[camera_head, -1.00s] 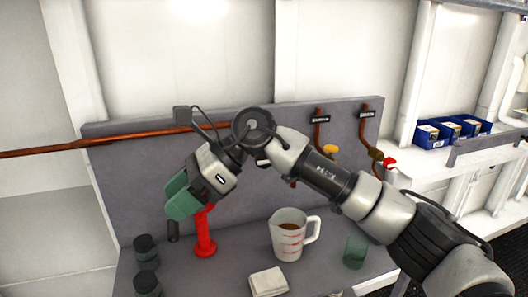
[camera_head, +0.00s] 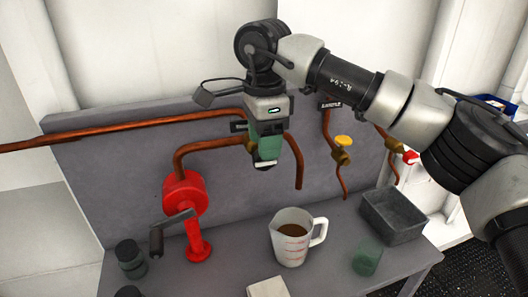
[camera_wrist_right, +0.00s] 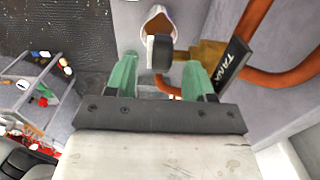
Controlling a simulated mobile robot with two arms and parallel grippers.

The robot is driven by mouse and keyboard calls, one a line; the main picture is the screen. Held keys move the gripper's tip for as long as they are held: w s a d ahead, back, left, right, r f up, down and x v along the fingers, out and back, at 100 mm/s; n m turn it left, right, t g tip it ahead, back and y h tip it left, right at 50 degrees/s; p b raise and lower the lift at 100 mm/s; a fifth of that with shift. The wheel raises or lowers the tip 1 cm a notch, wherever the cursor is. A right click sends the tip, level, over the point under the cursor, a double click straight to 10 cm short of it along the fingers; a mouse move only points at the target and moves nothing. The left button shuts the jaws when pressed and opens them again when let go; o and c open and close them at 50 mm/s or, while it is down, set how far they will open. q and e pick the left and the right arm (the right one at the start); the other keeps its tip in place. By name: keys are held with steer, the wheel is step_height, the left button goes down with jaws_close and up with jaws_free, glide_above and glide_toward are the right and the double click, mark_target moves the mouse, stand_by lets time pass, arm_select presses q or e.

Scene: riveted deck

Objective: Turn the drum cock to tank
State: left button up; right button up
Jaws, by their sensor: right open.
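The drum cock is a brass body (camera_wrist_right: 208,50) on the copper pipe, seen beside a black plate reading TANK (camera_wrist_right: 233,66) in the right wrist view. A dark stubby piece (camera_wrist_right: 162,54), apparently its handle, sits between the two green fingers of my right gripper (camera_wrist_right: 160,72), with gaps at both sides. In the head view the right gripper (camera_head: 266,160) points down in front of the copper pipe junction, open, and largely hides the cock. My left gripper is not in view.
A red crank pump (camera_head: 184,192) stands left on the bench. A measuring jug (camera_head: 290,243) with brown liquid stands below the gripper. A green glass (camera_head: 367,259) and grey tray (camera_head: 392,218) are to the right. Yellow (camera_head: 344,141) and red (camera_head: 410,157) valve handles are on the right pipes.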

step_height(320, 180, down, 3)
steer(key=shift+f, duration=0.25)
steer(key=c, duration=0.5)
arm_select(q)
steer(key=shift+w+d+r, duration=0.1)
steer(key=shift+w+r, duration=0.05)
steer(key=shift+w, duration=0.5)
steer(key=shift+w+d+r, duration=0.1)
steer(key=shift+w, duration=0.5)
arm_select(e)
steer(key=c, duration=0.4)
